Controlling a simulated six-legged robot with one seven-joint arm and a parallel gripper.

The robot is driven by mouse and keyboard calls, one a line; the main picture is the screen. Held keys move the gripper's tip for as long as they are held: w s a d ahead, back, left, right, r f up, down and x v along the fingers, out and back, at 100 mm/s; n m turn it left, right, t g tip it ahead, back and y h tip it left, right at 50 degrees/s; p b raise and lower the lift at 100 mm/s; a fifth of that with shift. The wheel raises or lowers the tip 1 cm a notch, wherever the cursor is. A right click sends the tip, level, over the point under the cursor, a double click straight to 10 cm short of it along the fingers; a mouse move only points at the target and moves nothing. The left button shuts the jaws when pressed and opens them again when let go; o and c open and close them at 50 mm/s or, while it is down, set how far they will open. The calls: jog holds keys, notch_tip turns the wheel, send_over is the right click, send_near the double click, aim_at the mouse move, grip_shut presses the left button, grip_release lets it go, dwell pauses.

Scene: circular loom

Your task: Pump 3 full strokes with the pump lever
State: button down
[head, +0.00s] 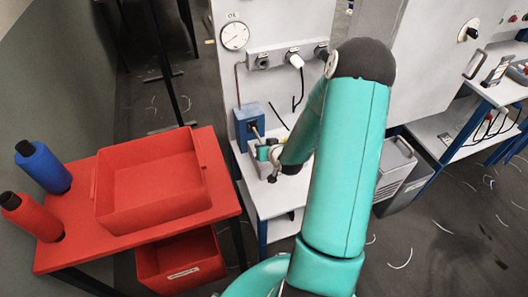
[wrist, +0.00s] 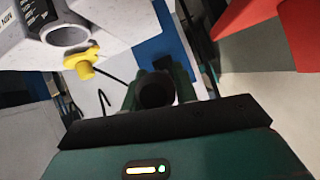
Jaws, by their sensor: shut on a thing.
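The blue pump box (head: 248,124) stands on a low white shelf against the light grey machine panel. The pump lever (head: 257,133) comes out of its front, and its end is at my gripper (head: 268,154). In the wrist view the two green fingers of my gripper (wrist: 158,92) are shut on the lever's dark round end (wrist: 156,89). The blue pump surface (wrist: 160,40) shows behind it. My own arm hides part of the panel in the head view, and most of the lever's length is hidden in the wrist view.
A round gauge (head: 234,36) is above the pump. A white container with an open neck (wrist: 66,33) and yellow cap (wrist: 82,62) is close by the gripper. A red table (head: 70,238) with a red bin (head: 150,208) and two spools stands at left.

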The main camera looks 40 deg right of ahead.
aim_at(262, 143)
jog(key=r+g, duration=0.2)
jog(key=r, duration=0.1)
jog(key=shift+w+d+y, duration=0.1)
jog(key=shift+w+y, duration=0.2)
jog(key=shift+w, duration=0.05)
jog(key=shift+w+r, duration=0.35)
jog(key=shift+r, duration=0.3)
jog(key=c, duration=1.1)
grip_release()
jog(key=shift+w, duration=0.1)
jog(key=shift+s, duration=0.2)
jog(key=shift+w+r+v, duration=0.1)
jog(key=shift+v, duration=3.3)
jog(key=shift+w+r+v, duration=0.1)
jog(key=shift+r+v, duration=0.05)
jog(key=shift+v, duration=3.25)
